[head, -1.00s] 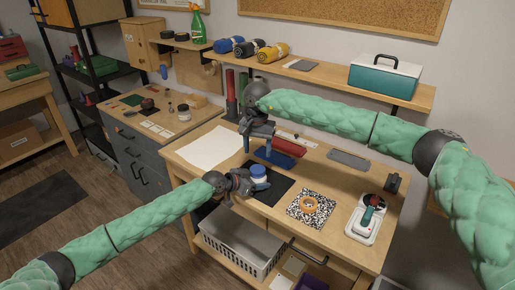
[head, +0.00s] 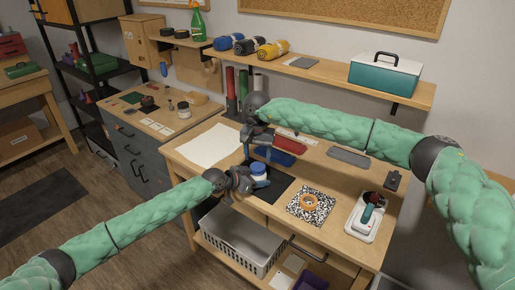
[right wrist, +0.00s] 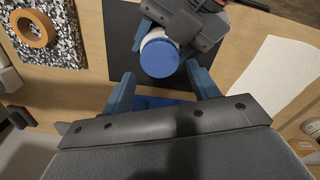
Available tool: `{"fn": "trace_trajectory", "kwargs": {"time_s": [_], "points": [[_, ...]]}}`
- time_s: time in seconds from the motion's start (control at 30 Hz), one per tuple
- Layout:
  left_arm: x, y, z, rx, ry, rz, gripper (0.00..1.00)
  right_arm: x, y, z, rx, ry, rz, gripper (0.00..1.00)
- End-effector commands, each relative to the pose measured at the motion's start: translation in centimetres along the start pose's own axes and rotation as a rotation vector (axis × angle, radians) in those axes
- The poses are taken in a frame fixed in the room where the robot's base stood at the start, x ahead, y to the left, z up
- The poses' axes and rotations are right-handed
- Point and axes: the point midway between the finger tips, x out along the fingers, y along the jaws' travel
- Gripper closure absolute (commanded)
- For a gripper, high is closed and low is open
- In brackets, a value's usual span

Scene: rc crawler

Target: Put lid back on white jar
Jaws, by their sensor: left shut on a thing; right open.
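The white jar (head: 259,177) stands upright over the black mat (head: 283,184) with the blue lid (head: 258,167) on its top. In the right wrist view the lid (right wrist: 160,60) covers the mouth, and the white jar wall (right wrist: 156,34) shows beyond it. Whether the lid is fully seated cannot be told. My left gripper (head: 256,182) is shut on the jar from the side. My right gripper (head: 256,153) is open and empty, close to the jar on its far side. In the right wrist view its blue fingertips (right wrist: 161,76) are spread on either side of the lid's near edge.
A blue tray (head: 272,156) lies behind the jar, below my right gripper. An orange tape roll (head: 308,202) sits on a speckled notebook (head: 325,208) to the right. White paper (head: 210,146) lies left.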

Motion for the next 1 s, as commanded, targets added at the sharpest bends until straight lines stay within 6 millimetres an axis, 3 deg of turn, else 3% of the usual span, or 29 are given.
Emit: {"fn": "trace_trajectory", "kwargs": {"time_s": [0.3,0.63,0.8,1.0], "points": [[0.0,0.0,0.0,0.000,0.000,0.000,1.00,3.8,0.0,0.0,0.000,-0.001,0.000,0.40],[0.0,0.0,0.0,0.000,0.000,0.000,1.00,4.1,0.0,0.0,0.000,0.001,0.000,0.40],[0.0,0.0,0.0,0.000,0.000,0.000,1.00,4.1,0.0,0.0,0.001,0.001,0.000,0.74],[0.0,0.0,0.0,0.000,0.000,0.000,1.00,4.1,0.0,0.0,0.009,0.001,0.000,0.77]]}}
